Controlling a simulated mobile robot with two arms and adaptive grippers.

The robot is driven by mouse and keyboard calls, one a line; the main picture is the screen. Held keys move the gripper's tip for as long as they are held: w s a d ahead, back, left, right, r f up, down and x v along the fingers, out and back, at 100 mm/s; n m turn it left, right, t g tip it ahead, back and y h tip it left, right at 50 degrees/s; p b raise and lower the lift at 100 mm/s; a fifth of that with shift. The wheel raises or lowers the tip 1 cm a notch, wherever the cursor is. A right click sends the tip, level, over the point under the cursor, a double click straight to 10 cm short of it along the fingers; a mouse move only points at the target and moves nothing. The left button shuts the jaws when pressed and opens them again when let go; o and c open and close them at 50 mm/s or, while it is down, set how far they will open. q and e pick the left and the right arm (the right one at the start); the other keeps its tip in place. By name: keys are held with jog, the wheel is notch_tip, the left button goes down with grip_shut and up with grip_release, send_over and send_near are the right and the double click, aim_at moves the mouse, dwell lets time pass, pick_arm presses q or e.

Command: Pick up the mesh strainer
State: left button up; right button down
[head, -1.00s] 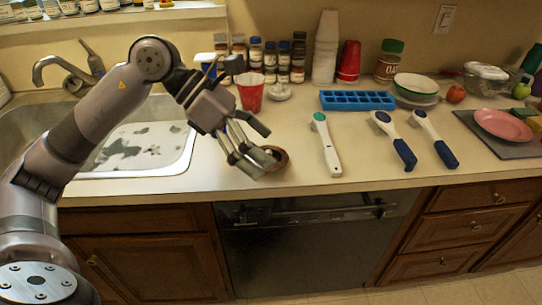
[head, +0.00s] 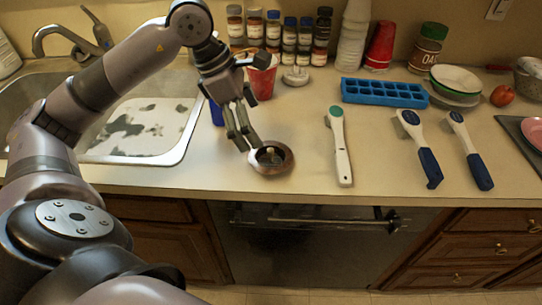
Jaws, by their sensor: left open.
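The mesh strainer appears to be the small round brownish metal dish (head: 271,158) with a dark centre, lying on the counter near its front edge. My left gripper (head: 247,143) is open and points down, with its fingers just left of and behind the strainer's rim. I cannot tell whether a fingertip touches the rim. Nothing is between the fingers. Most of the strainer shows. My right gripper is not in view.
A red cup (head: 262,80) stands behind my gripper, and a blue item (head: 216,113) is partly hidden beside it. The sink (head: 187,135) is to the left. A white-handled brush (head: 340,147) lies to the right, with clear counter between. A blue ice tray (head: 384,93) is farther back.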

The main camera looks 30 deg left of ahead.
aim_at(269, 151)
pick_arm(q)
jog(key=x, duration=0.3)
jog(key=shift+w+d+f, duration=0.1)
jog(key=shift+w, duration=0.05)
jog(key=shift+d+f, duration=0.15)
jog(key=shift+f, duration=0.35)
jog(key=shift+w+d+f+p, duration=0.1)
jog(key=shift+w+f+p, duration=0.05)
jog(key=shift+f+p, duration=0.15)
jog(key=p+x, duration=0.1)
jog(key=x, duration=0.2)
jog(key=shift+w+d+f, duration=0.1)
jog(key=shift+w+f, duration=0.1)
jog(key=shift+w, duration=0.05)
jog(key=shift+w+d+f, duration=0.1)
jog(key=shift+f, duration=0.4)
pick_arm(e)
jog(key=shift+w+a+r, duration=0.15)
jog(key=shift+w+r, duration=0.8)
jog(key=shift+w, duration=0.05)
pick_arm(q)
jog(key=shift+c, duration=0.6)
jog(key=c, duration=0.7)
jog(key=shift+s, duration=0.3)
jog(key=c, duration=0.8)
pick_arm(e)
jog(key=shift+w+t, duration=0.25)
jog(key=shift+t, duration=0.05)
